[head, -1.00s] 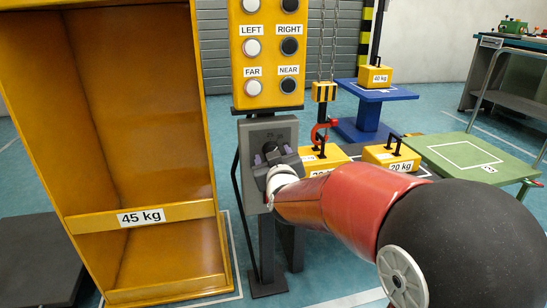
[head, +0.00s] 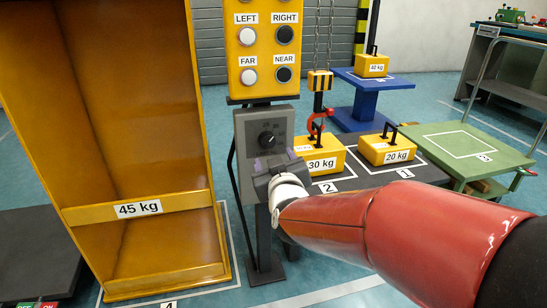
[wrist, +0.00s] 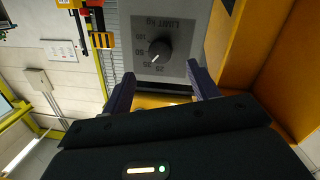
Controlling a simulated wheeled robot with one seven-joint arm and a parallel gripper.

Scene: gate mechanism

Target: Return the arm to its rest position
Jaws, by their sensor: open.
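My gripper (head: 275,168) is in front of the lower part of a grey box with a black dial (head: 266,139). In the wrist view my gripper (wrist: 160,76) is open, its two purple fingers apart with nothing between them. The dial (wrist: 159,50) also shows there, just beyond the fingertips and clear of them, on a panel marked "LIMIT kg". Its white pointer aims toward the lower numbers. My red arm reaches in from the right in the head view.
A yellow cabinet marked 45 kg (head: 138,208) stands close on the left. Above the dial is a yellow button panel (head: 264,45). A red hook (head: 319,122) hangs by a 30 kg weight (head: 319,160). A 20 kg weight (head: 387,151) and green table (head: 466,148) lie to the right.

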